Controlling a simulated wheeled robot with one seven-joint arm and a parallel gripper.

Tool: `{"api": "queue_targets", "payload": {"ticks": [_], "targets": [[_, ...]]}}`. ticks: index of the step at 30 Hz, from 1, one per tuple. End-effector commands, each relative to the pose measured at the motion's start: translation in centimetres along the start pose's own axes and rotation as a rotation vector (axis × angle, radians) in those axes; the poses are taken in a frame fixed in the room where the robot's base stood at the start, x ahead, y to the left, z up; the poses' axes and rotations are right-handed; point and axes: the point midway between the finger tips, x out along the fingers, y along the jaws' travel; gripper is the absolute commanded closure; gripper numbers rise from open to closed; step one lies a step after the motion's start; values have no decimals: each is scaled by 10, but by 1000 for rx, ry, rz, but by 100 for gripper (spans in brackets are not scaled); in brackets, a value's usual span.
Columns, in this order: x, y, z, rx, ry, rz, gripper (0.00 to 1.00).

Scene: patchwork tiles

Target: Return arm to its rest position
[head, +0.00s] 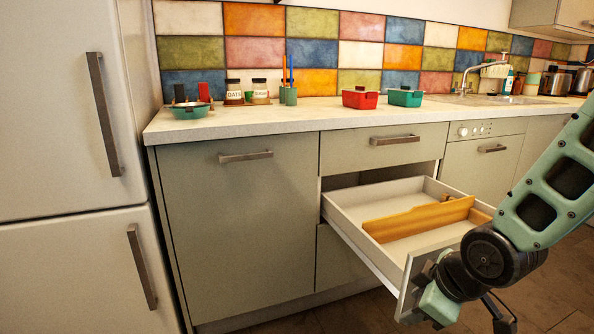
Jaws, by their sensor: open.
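My arm, green with black joints, reaches in from the right edge and bends down in front of the open drawer (375,255). My gripper (500,316) is low at the bottom right, just right of the drawer's front panel. Its dark fingers are apart and partly cut off by the picture's bottom edge. I see nothing held between them. The wrist overlaps the right end of the drawer front in the picture; whether it touches cannot be told.
The pulled-out drawer holds an orange-brown divider (420,218) and juts into the room. The counter (240,118) bears a red pot (360,98), a green pot (405,97), jars and a teal dish (188,110). A fridge (60,150) stands left. Some floor is open at bottom right.

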Motion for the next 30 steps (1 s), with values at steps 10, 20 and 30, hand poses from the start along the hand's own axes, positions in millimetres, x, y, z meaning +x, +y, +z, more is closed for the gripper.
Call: {"api": "queue_targets", "payload": {"ticks": [10, 20, 30], "targets": [[-88, -134, 0, 211, -304, -202, 58], [-162, -159, -5, 271, -425, -234, 58], [-245, -135, -44, 270, -424, -234, 58]]}}
